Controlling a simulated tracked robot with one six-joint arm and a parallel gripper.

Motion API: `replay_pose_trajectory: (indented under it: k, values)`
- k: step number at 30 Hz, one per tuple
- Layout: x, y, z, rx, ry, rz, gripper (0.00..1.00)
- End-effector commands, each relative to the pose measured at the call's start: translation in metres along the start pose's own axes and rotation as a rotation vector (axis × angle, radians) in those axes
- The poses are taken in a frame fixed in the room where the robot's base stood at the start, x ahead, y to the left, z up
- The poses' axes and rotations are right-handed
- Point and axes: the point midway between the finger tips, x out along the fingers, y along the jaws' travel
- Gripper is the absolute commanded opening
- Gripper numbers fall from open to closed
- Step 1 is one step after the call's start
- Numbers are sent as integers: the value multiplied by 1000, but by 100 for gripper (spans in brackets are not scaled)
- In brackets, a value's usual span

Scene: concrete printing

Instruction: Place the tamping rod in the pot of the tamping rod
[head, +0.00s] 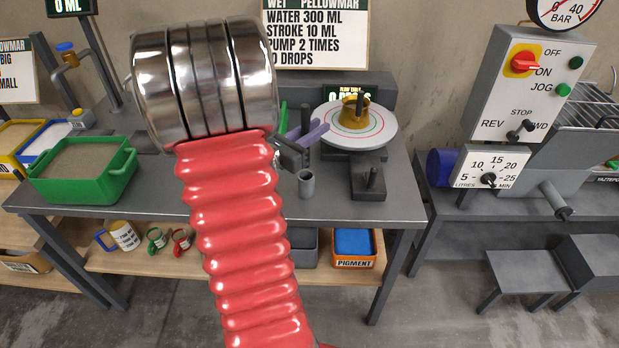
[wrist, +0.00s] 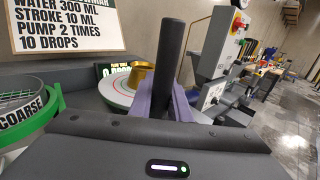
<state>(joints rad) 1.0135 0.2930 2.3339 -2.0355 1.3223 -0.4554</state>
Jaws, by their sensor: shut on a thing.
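My gripper (head: 306,136) has purple fingers and is shut on the tamping rod, a dark grey cylinder. In the wrist view the rod (wrist: 171,60) stands nearly upright between the purple fingers (wrist: 168,102), its lower end hidden behind the gripper body. In the head view only a short dark part of the rod (head: 305,116) shows above the fingers. A small grey cylindrical pot (head: 306,184) with an open top stands on the table, just below my gripper in the picture. It looks empty. I cannot tell the height of the rod above it.
A dark block with an upright peg (head: 369,185) stands right of the pot. Behind is a round white plate (head: 383,128) with a brass-coloured cup (head: 354,108). A green tray (head: 82,170) is at the left. A green-rimmed sieve (wrist: 28,105) is close by.

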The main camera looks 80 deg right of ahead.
Motion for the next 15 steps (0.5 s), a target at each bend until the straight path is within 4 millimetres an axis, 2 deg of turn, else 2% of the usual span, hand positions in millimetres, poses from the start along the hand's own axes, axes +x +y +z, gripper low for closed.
replay_pose_trajectory:
  k: [9, 15]
  values:
    - [-1, 0, -40, -4, 2, 1, 0]
    - [-1, 1, -54, -1, 1, 2, 0]
